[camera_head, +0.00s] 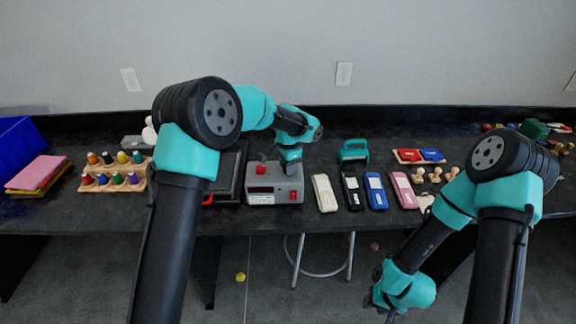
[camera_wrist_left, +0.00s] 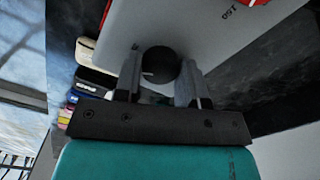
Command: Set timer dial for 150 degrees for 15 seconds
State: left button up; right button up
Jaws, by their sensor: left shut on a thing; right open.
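The timer box (camera_head: 272,189) is a grey unit with a red knob (camera_head: 261,168) on its upper left and a white label on its front. It stands on the black table near the front edge. My left gripper (camera_head: 289,160) reaches down to the right part of its top. In the left wrist view, the left gripper (camera_wrist_left: 160,80) is shut on a round black dial (camera_wrist_left: 160,66) on the grey face of the box (camera_wrist_left: 200,25). Printed digits show on that face.
A bottle rack (camera_head: 115,177) and blue bin (camera_head: 20,150) stand left. Wooden stamps (camera_head: 435,175) are at the right.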

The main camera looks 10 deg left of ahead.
pick_arm(q)
jog(key=n, duration=0.6)
jog(key=shift+n, duration=0.4)
jog(key=o, duration=0.9)
jog(key=shift+r, duration=0.15)
notch_tip(320, 180, up, 17)
jog(key=shift+r, duration=0.1)
dwell(0.4)
